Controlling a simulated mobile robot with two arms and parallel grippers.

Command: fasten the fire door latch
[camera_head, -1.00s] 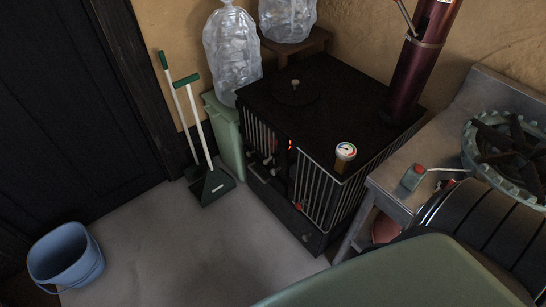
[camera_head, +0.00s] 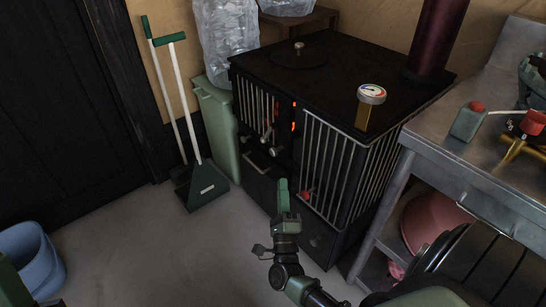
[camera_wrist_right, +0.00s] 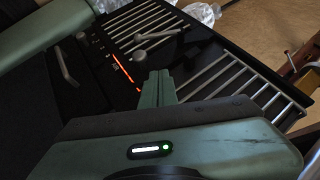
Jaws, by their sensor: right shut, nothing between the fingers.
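The black stove (camera_head: 345,60) stands in the middle of the head view, with barred guards on its front and side. Metal latch levers with round knobs (camera_head: 274,151) sit on its front; they also show in the wrist view (camera_wrist_right: 140,55). An orange-red glowing slit (camera_head: 294,118) runs beside them, also in the wrist view (camera_wrist_right: 126,72). Whether the fire door sits flush is unclear. My right gripper (camera_head: 283,188) is shut and empty, upright in front of the stove, below and apart from the levers. In the wrist view its fingertips (camera_wrist_right: 157,80) point toward the knobs. My left gripper is not in view.
A metal bench (camera_head: 450,165) is close on the right. A dustpan (camera_head: 208,185) and green bin (camera_head: 217,125) stand left of the stove; a blue bucket (camera_head: 30,255) is lower left. Floor between is clear.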

